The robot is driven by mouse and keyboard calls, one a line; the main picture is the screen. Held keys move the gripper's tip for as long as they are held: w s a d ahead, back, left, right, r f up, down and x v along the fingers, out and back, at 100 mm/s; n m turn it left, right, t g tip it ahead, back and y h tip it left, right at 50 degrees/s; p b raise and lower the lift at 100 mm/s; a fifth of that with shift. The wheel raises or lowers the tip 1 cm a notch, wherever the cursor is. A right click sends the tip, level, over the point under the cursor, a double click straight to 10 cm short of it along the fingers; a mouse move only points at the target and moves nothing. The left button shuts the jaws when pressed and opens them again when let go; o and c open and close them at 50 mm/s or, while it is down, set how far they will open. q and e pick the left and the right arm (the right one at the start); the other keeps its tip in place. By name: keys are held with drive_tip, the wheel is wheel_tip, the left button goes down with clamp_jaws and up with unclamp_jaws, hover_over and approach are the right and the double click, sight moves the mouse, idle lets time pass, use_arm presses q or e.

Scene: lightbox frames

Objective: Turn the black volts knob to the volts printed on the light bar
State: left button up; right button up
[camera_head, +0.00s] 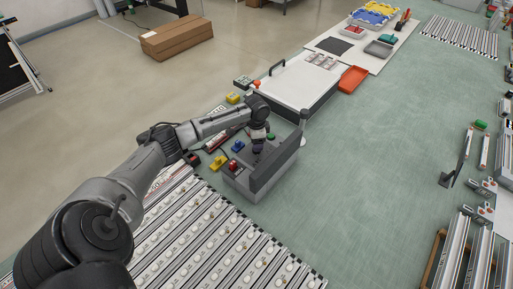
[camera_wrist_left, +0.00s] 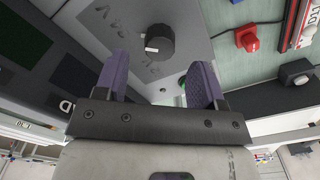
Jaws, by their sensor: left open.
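The black knob (camera_wrist_left: 160,43) stands on a grey panel (camera_wrist_left: 205,30) of the test box in the left wrist view, with a white pointer mark on its side. Faint printed markings around it are unreadable. My left gripper (camera_wrist_left: 162,62) is open, its two purple fingers on either side of and just short of the knob, apart from it. In the head view the left gripper (camera_head: 258,146) is over the grey box (camera_head: 243,184) and hides the knob. A bar with red edging and print (camera_wrist_left: 298,25) shows at the wrist view's upper right; its print is unreadable. My right gripper is out of view.
A red plug-like part (camera_wrist_left: 247,38) and a black block (camera_wrist_left: 296,72) lie beside the box. In the head view, rows of light bars (camera_head: 215,238) lie in front, a handled white case (camera_head: 292,88) stands behind, and a dark upright panel (camera_head: 275,167) borders the box's right side.

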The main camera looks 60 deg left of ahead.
use_arm(q)
drive_tip(key=shift+f, duration=2.25)
drive_tip(key=shift+c, duration=0.4)
drive_tip(key=c, duration=0.8)
drive_tip(key=shift+r+n+p, duration=0.15)
drive_tip(key=shift+n+p, duration=0.15)
drive_tip(key=shift+p, duration=0.1)
drive_tip(key=shift+c, duration=0.2)
drive_tip(key=n+p, duration=0.6)
drive_tip(key=p, duration=0.2)
drive_tip(key=shift+r, duration=0.1)
drive_tip(key=n+p, duration=0.3)
drive_tip(key=n, duration=0.1)
drive_tip(key=shift+d+n, duration=0.1)
drive_tip(key=shift+n, duration=0.3)
drive_tip(key=shift+f+n+p, duration=0.2)
drive_tip(key=shift+n+p, duration=0.85)
drive_tip(key=shift+n, duration=1.15)
